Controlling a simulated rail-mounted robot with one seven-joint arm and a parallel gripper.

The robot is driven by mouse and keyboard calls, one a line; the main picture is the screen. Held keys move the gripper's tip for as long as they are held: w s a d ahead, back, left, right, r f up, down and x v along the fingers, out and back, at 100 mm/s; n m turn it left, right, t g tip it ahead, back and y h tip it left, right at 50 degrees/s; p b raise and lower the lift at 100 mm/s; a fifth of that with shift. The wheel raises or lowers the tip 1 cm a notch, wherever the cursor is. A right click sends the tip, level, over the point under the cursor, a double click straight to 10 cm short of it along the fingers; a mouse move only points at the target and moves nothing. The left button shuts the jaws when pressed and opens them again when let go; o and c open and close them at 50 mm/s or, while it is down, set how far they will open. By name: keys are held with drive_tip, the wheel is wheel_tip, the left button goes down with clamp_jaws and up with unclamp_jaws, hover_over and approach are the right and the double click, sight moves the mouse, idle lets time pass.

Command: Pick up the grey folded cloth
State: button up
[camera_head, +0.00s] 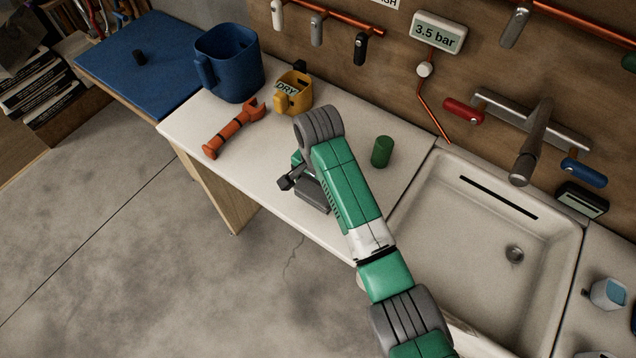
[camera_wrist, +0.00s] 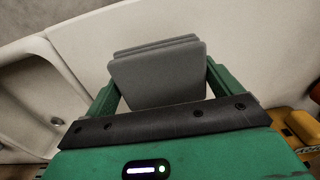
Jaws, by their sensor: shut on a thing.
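The grey folded cloth (camera_wrist: 158,76) sits between the two green fingers of my gripper (camera_wrist: 160,92) in the wrist view. The fingers press on its left and right sides, and its stacked layers show at the far edge. In the head view, the cloth (camera_head: 312,196) shows partly below my wrist, near the front edge of the white counter (camera_head: 275,205). My arm hides part of it and most of my gripper there. I cannot tell whether the cloth touches the counter.
A green cylinder (camera_head: 382,152) stands right of my arm, before the sink (camera_head: 470,245). An orange wrench (camera_head: 232,130), a yellow mug (camera_head: 293,92) and a blue jug (camera_head: 230,62) stand or lie on the left. Pipes and valves line the back wall.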

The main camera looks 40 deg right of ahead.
drive_tip(key=s+a+r+p, duration=0.1)
drive_tip(key=s+a+p, duration=0.2)
drive_tip(key=s+a, duration=0.6)
drive_tip(key=s, duration=0.2)
drive_tip(key=shift+s+a+p, duration=0.25)
drive_tip(key=shift+s+p, duration=0.05)
drive_tip(key=shift+s, duration=0.1)
drive_tip(key=shift+r, duration=0.1)
